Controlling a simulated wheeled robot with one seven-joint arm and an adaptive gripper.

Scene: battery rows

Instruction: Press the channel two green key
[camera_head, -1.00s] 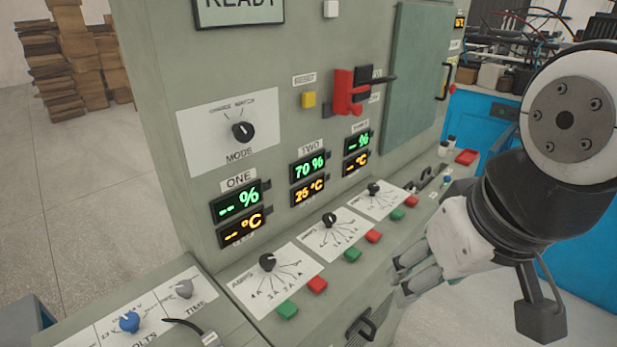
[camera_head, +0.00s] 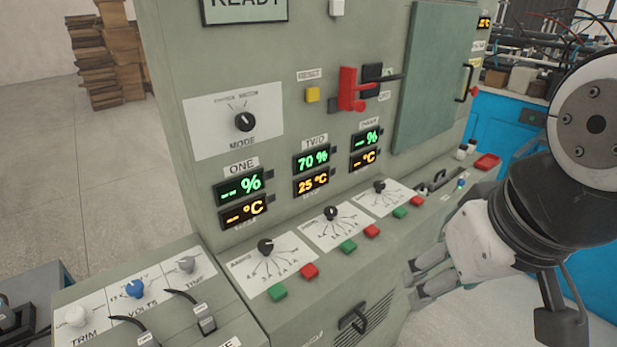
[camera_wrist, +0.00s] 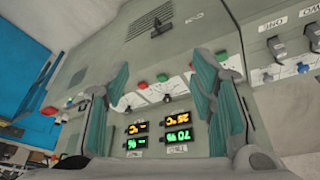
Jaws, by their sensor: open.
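The channel two green key (camera_head: 348,246) sits on the sloped console ledge, below the middle dial (camera_head: 331,213) and left of the channel two red key (camera_head: 372,230). The TWO display (camera_head: 312,160) above it reads 70 %. My gripper (camera_head: 416,282) is open and empty, in front of the console, right of the channel two keys and apart from them. In the wrist view the panel appears upside down between my two teal-padded fingers (camera_wrist: 160,95), with the TWO display (camera_wrist: 178,135) in sight.
Channel one's green key (camera_head: 277,291) and red key (camera_head: 309,271) lie to the left. Channel three's green key (camera_head: 400,212) and red key (camera_head: 416,200) lie to the right. A black handle (camera_head: 353,317) is on the front face. A red lever (camera_head: 350,90) juts out above.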

